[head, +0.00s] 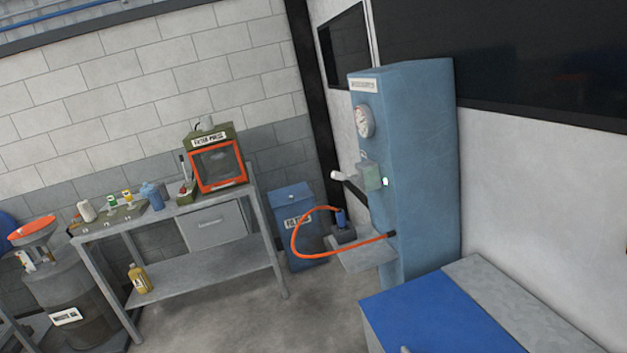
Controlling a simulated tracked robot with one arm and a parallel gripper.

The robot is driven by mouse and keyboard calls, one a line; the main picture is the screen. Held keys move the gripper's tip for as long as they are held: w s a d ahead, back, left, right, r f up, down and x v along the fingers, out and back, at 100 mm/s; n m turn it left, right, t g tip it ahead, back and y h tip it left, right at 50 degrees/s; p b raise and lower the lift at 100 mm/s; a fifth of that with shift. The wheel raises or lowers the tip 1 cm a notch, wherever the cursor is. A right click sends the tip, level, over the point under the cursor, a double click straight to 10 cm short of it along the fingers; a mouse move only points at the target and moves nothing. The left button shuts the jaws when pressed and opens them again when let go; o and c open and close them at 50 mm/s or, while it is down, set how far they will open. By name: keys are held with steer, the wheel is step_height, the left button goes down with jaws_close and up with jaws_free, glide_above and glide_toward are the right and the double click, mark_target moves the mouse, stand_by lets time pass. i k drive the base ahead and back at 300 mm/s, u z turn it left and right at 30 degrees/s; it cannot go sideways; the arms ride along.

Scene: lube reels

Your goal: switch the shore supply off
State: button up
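A tall blue cabinet (423,170) stands against the right wall, tilted in the picture. Its label plate is too small to read. A round white gauge (364,121) is on its front. Below the gauge is a small grey-green box (369,175) with a lever ending in a pale handle (338,175), which sticks out to the left. A small green light (385,183) glows beside the box. I cannot tell for sure that this is the shore supply switch; no readable label names it. My gripper is not in view.
An orange hose (297,237) loops from the cabinet's shelf (368,255). A blue-topped bench (440,318) fills the lower right foreground. A metal workbench (208,267) with a filter press (216,163) stands left, beside a drum (65,290) and blue bin (296,205). The floor between is clear.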

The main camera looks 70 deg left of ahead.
mark_target(336, 175)
steer(key=u, duration=1.8)
steer(key=k, duration=0.6)
steer(key=u, duration=0.4)
steer(key=i, duration=1.05)
steer(key=u, duration=0.4)
steer(key=i, duration=1.6)
steer(key=z, duration=0.65)
